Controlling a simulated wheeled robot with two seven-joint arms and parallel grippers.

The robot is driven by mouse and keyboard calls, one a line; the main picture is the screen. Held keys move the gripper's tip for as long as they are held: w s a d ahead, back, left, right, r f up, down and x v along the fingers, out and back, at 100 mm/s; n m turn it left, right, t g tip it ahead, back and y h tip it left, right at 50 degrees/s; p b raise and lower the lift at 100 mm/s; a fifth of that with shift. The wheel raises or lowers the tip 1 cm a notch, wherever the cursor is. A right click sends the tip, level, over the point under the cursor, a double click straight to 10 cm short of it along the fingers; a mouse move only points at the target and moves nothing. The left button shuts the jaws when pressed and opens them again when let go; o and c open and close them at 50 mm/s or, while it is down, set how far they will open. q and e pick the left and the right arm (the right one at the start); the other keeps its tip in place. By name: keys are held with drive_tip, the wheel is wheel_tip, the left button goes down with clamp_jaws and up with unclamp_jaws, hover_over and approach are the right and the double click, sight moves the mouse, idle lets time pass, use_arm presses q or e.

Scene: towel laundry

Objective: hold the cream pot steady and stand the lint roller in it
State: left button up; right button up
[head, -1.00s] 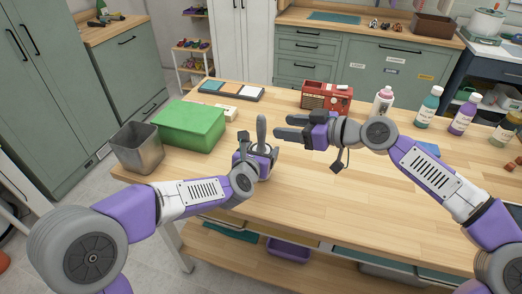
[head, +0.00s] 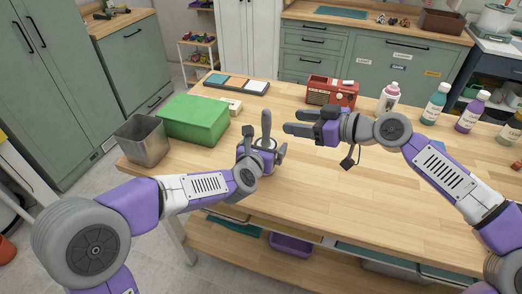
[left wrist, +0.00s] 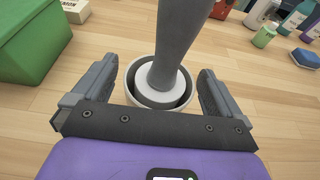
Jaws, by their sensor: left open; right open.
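The cream pot (left wrist: 130,86) is round and pale and stands on the table between the jaws of my left gripper (left wrist: 160,90). The lint roller (left wrist: 180,40) rises out of the pot as a grey shaft, its lower end inside the rim; it looks nearly upright in the head view (head: 266,124).
A green box (head: 193,120) and a grey metal bin (head: 142,140) stand at the table's left. A red radio (head: 332,91) and several bottles, one teal (head: 434,103), stand along the back. The table front (head: 345,205) is clear.

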use_arm(q)
drive_tip(key=v, duration=1.1)
drive_tip(key=shift+s, duration=0.35)
drive_tip(key=shift+r, duration=0.2)
